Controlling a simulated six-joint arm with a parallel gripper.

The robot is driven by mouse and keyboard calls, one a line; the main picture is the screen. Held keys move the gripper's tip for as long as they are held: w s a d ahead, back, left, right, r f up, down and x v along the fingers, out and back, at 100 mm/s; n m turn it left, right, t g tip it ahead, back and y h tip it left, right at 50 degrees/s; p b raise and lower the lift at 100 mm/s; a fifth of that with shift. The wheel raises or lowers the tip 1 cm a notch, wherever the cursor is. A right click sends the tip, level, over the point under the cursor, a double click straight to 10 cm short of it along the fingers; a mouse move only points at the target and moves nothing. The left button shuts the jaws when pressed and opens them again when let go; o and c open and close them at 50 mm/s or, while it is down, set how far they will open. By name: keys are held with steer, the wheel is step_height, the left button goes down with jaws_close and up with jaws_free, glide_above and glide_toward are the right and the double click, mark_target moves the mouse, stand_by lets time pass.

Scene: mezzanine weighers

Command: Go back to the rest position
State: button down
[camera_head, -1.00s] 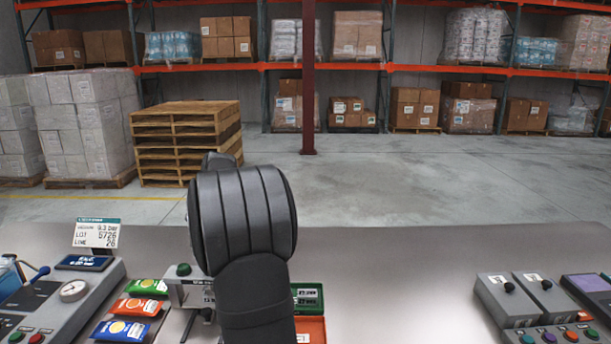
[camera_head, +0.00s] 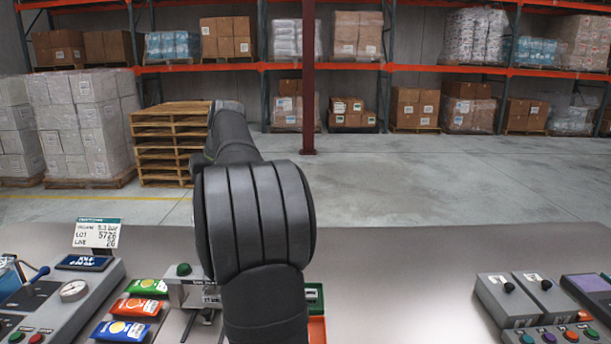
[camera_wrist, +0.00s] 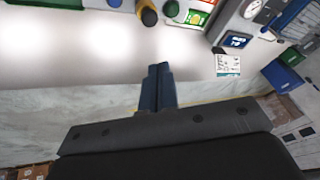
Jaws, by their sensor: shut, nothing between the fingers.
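My gripper (camera_wrist: 158,88) shows in the wrist view with its two blue-grey fingers pressed together and nothing between them. It hangs over the grey worktop (camera_wrist: 95,45), near the worktop's edge. In the head view my arm rises from the bottom middle and reaches forward; the gripper itself is hidden behind the arm there. No object of the task's own is named.
Green, orange and blue packets (camera_head: 121,331) lie at left beside a console with a gauge (camera_head: 74,291). A sign (camera_head: 97,234) stands behind them. Control boxes (camera_head: 541,297) stand at right. A green bin (camera_head: 315,297) is partly hidden by my arm. The worktop's middle right is clear.

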steer(key=shift+s+d+r+m, duration=0.25)
steer(key=shift+d+r+m, duration=0.2)
steer(key=shift+m, duration=0.4)
steer(key=shift+s+d+r+m, duration=0.3)
steer(key=shift+d+m, duration=0.1)
steer(key=shift+m, duration=0.4)
steer(key=shift+s+d+r+m, duration=0.25)
steer(key=shift+d+r+m, duration=0.2)
steer(key=shift+m, duration=0.4)
steer(key=shift+f, duration=0.1)
steer(key=w+a+f+n, duration=0.3)
steer(key=a+f+n, duration=0.2)
steer(key=n, duration=0.6)
steer(key=shift+w+a+f, duration=0.15)
steer(key=shift+a, duration=0.3)
steer(key=c, duration=2.2)
jaws_free()
